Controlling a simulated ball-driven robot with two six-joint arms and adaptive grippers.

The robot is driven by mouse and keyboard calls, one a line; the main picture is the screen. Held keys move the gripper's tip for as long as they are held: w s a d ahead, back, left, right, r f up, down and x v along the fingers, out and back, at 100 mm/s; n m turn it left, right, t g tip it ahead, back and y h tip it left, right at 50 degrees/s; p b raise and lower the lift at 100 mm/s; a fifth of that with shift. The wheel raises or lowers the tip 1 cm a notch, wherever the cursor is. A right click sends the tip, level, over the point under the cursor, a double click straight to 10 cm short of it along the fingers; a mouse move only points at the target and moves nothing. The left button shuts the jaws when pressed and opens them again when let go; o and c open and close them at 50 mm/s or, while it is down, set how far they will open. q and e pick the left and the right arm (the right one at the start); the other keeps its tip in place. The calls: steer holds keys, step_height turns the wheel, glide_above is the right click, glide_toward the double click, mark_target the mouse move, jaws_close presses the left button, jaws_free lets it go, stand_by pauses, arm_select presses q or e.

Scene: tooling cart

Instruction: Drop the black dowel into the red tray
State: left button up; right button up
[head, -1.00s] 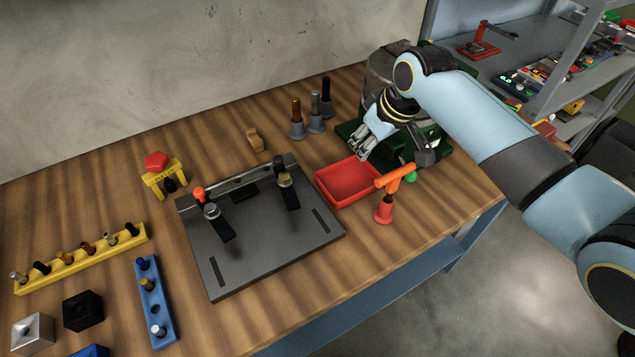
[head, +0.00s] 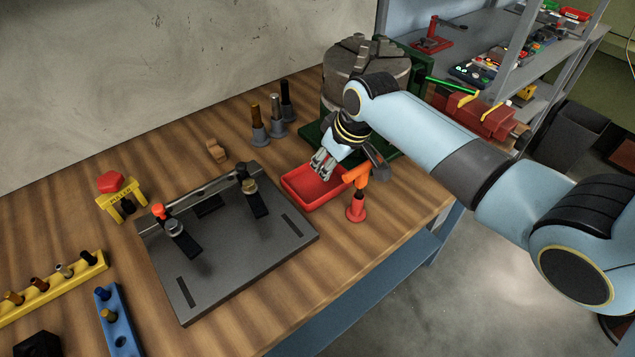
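The black dowel (head: 286,93) stands upright in a grey holder at the back of the bench, right of a grey dowel (head: 275,107) and a brown dowel (head: 256,116). The red tray (head: 300,194) lies right of the dark fixture plate. My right gripper (head: 319,166) points down over the back part of the tray. Its fingertips look close together, and I cannot tell whether they are shut or hold anything. The visible tray floor looks empty, though the gripper hides part of it. My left gripper is not in view.
An orange-red T-handled tool (head: 356,205) stands just right of the tray. The dark fixture plate (head: 230,250) with clamps lies to its left. A large grey chuck (head: 365,70) stands behind my gripper. A yellow rack (head: 60,290) and blue rack (head: 120,330) hold pegs at lower left.

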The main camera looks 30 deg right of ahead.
steer(key=o, duration=0.5)
steer(key=shift+c, duration=0.2)
steer(key=v, duration=1.2)
